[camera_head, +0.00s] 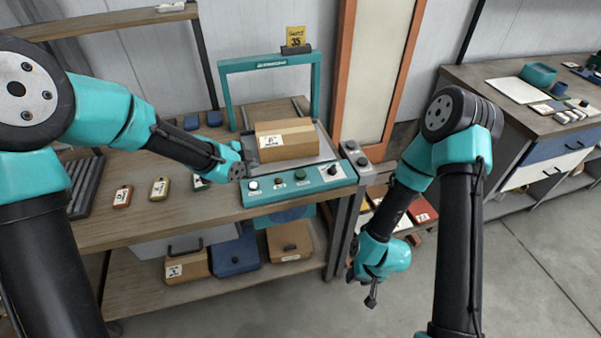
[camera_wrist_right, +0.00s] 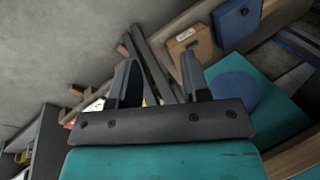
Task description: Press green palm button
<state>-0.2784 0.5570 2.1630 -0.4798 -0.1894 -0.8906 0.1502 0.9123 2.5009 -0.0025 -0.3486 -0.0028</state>
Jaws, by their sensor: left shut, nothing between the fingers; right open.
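A teal control panel (camera_head: 315,187) runs along the front of the machine, with several buttons and a black knob (camera_head: 332,170) on its top. A small greenish button (camera_head: 301,175) sits right of its middle; at this size I cannot be sure it is the green palm button. My left gripper (camera_head: 238,171) is shut and empty, at the panel's left end, left of the white-topped button (camera_head: 253,185). I cannot tell whether it touches the panel. My right gripper (camera_head: 371,299) hangs open and empty over the floor, right of the bench; its open fingers show in the right wrist view (camera_wrist_right: 158,82).
A cardboard box (camera_head: 287,141) lies on the machine bed behind the panel, under a teal frame (camera_head: 268,64). Several small tagged items lie on the wooden bench (camera_head: 125,225) to the left. Boxes stand on the lower shelf. Another table (camera_head: 500,75) is at the right, with bare floor before it.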

